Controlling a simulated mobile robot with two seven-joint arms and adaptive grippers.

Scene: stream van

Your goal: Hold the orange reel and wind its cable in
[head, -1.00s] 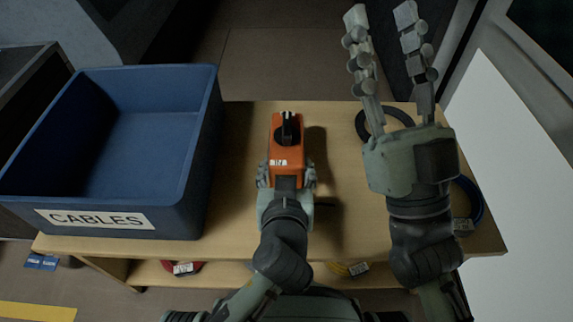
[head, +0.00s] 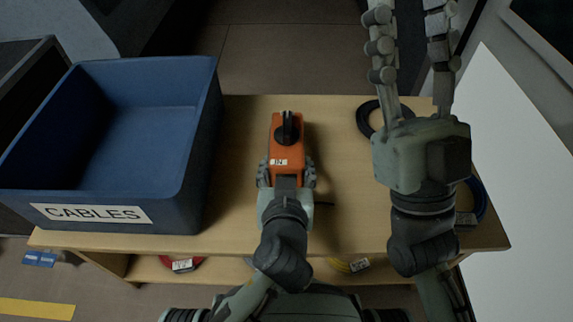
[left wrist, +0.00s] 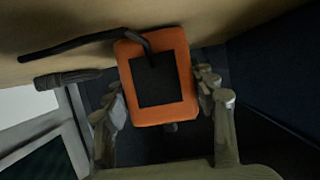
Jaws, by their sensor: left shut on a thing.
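The orange reel (head: 287,152) stands near the middle of the wooden bench in the head view, with a black knob or crank (head: 288,128) on it. My left gripper (head: 287,174) is shut on the reel's near end. In the left wrist view the reel (left wrist: 185,75) shows an orange frame with a dark centre between my fingers, and a black cable (left wrist: 80,43) runs from it to the left. My right gripper (head: 411,60) is open and empty, above the right part of the bench, apart from the reel.
A blue bin (head: 95,200) labelled CABLES stands at the bench's left. A black cable coil (head: 367,118) and a blue coil (head: 482,203) lie at the right, partly hidden by my right arm. Red (head: 167,262) and yellow (head: 340,265) cables lie on the lower shelf.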

